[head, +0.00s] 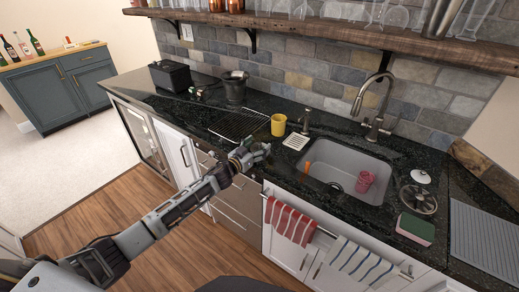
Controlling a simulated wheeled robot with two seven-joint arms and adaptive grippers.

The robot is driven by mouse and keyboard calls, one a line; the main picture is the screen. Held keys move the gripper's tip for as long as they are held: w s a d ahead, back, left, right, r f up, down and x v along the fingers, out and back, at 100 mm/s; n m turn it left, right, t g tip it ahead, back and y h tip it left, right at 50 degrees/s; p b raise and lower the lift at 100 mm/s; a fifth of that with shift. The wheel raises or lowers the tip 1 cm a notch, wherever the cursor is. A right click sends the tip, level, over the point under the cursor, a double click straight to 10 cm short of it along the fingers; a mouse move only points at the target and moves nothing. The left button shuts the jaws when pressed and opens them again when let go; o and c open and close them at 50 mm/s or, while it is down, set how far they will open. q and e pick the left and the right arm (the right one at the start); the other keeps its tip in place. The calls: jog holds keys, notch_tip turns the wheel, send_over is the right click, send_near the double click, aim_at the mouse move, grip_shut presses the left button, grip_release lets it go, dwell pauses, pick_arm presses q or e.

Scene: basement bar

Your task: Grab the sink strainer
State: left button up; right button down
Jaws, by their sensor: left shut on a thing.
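My left gripper (260,151) reaches in from the left and is above the front edge of the dark counter, left of the sink (318,148). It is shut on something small. The fingers hide most of that thing, so I cannot tell whether it is the sink strainer. In the sink, a dark round spot (335,186) at the drain is too small to identify as a strainer or a bare drain. A pink-red tumbler (365,181) and an orange item (307,168) are also in the sink. My right gripper is out of view.
A yellow cup (278,125), a white slatted dish (296,141) and a wire rack (238,124) are near the gripper. A round object with a white knob (419,192) and a green-topped sponge (416,228) are right of the sink. The faucet (372,105) rises behind it.

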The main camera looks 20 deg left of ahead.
pick_arm(q)
jog(key=shift+r, duration=0.75)
notch_tip(320, 180, up, 8)
jog(key=p, duration=0.1)
jog(key=shift+r+p, duration=0.25)
jog(key=shift+p, duration=0.05)
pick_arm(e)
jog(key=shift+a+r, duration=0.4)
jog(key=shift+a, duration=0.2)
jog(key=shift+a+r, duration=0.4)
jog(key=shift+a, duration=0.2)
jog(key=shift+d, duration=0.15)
